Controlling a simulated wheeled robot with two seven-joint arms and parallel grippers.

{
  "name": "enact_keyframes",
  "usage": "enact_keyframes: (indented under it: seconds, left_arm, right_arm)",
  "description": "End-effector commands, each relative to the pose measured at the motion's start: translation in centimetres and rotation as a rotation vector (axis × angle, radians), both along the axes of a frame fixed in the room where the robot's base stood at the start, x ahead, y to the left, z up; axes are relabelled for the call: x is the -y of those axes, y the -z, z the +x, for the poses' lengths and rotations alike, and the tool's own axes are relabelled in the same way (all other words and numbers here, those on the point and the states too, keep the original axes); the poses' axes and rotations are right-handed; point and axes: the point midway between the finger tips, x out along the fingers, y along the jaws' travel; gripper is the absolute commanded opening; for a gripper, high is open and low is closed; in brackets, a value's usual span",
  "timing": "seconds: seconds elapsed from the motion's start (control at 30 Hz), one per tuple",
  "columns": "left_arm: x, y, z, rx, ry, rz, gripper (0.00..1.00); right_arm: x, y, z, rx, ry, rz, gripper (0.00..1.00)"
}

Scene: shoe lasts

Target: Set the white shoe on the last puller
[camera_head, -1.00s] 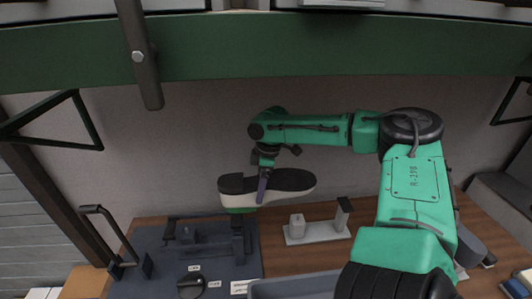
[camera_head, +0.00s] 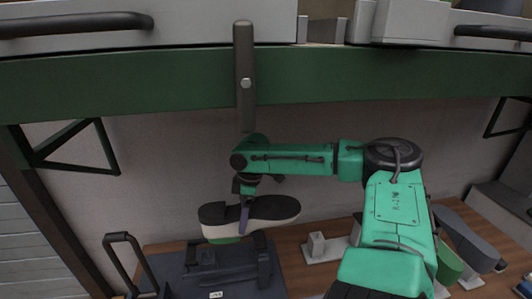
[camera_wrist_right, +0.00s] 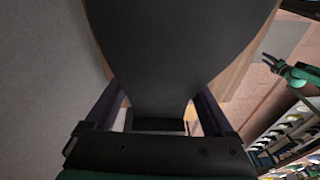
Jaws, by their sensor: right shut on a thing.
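The white shoe (camera_head: 275,208) is held sole up in my right gripper (camera_head: 244,222), its dark sole facing the camera. A little green shows under its left end. In the right wrist view the dark sole (camera_wrist_right: 175,45) fills the middle between the two fingers of the right gripper (camera_wrist_right: 157,105). The last puller (camera_head: 215,268) appears to be the dark device on a dark base plate at the bench's left, with an upright post just below the shoe. Whether the shoe touches the post cannot be told.
A light grey fixture (camera_head: 322,246) stands on the wooden bench to the right of the dark plate. A black bent handle (camera_head: 120,240) rises at the left. A green shelf beam (camera_head: 340,80) with a hanging grey bar (camera_head: 244,75) crosses above my arm.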

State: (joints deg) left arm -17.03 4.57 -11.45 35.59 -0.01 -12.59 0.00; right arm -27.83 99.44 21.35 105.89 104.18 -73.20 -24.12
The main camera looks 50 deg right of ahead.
Motion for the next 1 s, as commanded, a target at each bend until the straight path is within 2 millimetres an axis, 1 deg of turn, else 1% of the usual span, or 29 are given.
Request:
enact_keyframes:
  seconds: [0.37, 0.47, 0.87, 1.0]
  left_arm:
    - [-0.1, 0.0, -0.2, -0.004, 0.0, 0.001, 0.5]
    - [0.0, 0.6, -0.3, -0.005, 0.0, 0.0, 0.5]
    - [0.1, 3.2, -0.3, -0.005, 0.0, -0.001, 0.5]
    - [0.1, 2.9, -0.3, -0.004, 0.0, -0.001, 0.5]
  right_arm:
    - [0.0, -0.2, 0.1, 0.003, 0.001, -0.002, 0.0]
    - [0.1, 0.0, 0.3, 0.003, 0.001, -0.004, 0.0]
    - [-0.8, -0.6, 2.4, 0.003, 0.0, -0.004, 0.0]
    - [-1.0, -1.2, 3.1, 0.001, 0.001, -0.006, 0.0]
